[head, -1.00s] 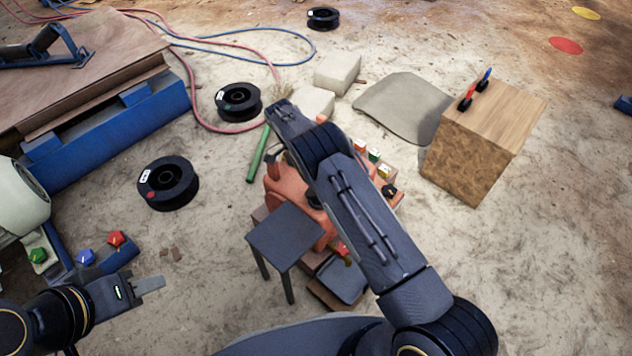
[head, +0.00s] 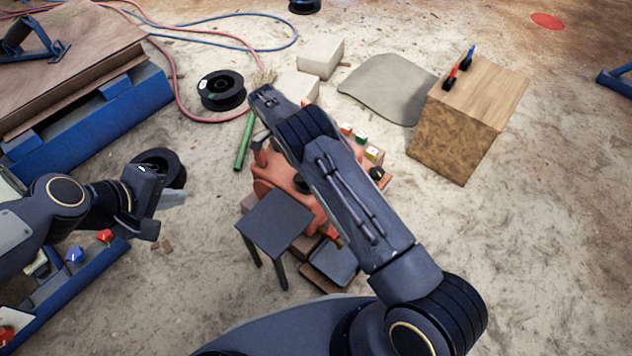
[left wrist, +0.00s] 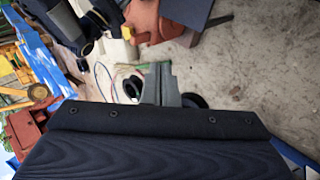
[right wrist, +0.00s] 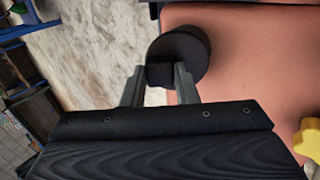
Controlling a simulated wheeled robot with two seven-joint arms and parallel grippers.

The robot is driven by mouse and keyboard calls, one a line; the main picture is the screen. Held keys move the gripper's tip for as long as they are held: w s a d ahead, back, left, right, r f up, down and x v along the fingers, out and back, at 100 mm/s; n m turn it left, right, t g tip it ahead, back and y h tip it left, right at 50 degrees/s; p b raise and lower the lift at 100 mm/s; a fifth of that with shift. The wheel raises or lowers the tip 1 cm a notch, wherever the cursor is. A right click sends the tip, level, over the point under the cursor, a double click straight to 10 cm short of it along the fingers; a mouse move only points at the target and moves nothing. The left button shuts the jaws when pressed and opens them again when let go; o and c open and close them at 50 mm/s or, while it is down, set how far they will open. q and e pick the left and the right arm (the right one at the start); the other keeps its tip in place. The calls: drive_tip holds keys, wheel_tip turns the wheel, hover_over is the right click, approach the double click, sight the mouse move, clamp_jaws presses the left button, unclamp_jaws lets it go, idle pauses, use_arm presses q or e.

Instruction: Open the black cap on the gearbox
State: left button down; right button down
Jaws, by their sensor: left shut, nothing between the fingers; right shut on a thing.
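The orange gearbox (head: 275,178) stands low on the sandy ground in the head view, partly hidden by my right arm. In the right wrist view its flat orange face (right wrist: 245,60) fills the right side. The round black cap (right wrist: 185,52) is at that face's left edge. My right gripper (right wrist: 160,80) is shut on the cap, its two fingers on either side of the cap's near part. In the head view my right arm hides this grip. My left gripper (head: 174,198) is shut and empty, left of the gearbox and apart from it; it also shows in the left wrist view (left wrist: 158,80).
A dark stool-like table (head: 275,222) stands in front of the gearbox. A yellow knob (right wrist: 309,138) is near the right gripper. A wooden block (head: 470,115) with tools on top stands at right. Black spools (head: 221,91), hoses and a blue frame (head: 110,108) are at left. Open sand lies right of my arm.

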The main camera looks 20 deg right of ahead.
use_arm(q)
drive_tip(key=w+d+f+n+h, duration=0.1)
drive_tip(key=w+d+f+n, duration=0.45)
drive_tip(key=d+f, duration=0.3)
drive_tip(key=w+d+f+n, duration=0.55)
drive_tip(key=d+f, duration=0.25)
drive_tip(key=f, duration=0.2)
drive_tip(key=s+d+r+n+t+h, duration=0.1)
drive_tip(key=s+d+n+t, duration=0.25)
drive_tip(key=d, duration=1.25)
drive_tip(key=s+d+r+n+t+h, duration=0.15)
drive_tip(key=s+d+n, duration=0.35)
drive_tip(key=d, duration=1.1)
drive_tip(key=w+a+f+n+y, duration=0.3)
drive_tip(key=a+n+y, duration=0.2)
drive_tip(key=a, duration=0.1)
drive_tip(key=w+a+f+n+y, duration=0.4)
drive_tip(key=a+n+y, duration=0.1)
drive_tip(key=y, duration=0.1)
drive_tip(key=w+a+f+n+t+y, duration=0.1)
drive_tip(key=w+a+f+n+y, duration=0.2)
drive_tip(key=a+f+n+y, duration=0.1)
drive_tip(key=shift+w+a+f+n+y, duration=0.15)
drive_tip(key=shift+a+n+y, duration=0.15)
drive_tip(key=shift+a+y, duration=0.25)
drive_tip(key=shift+w+a+f+n+y, duration=0.1)
drive_tip(key=shift+a+n+y, duration=0.2)
drive_tip(key=shift+a, duration=0.45)
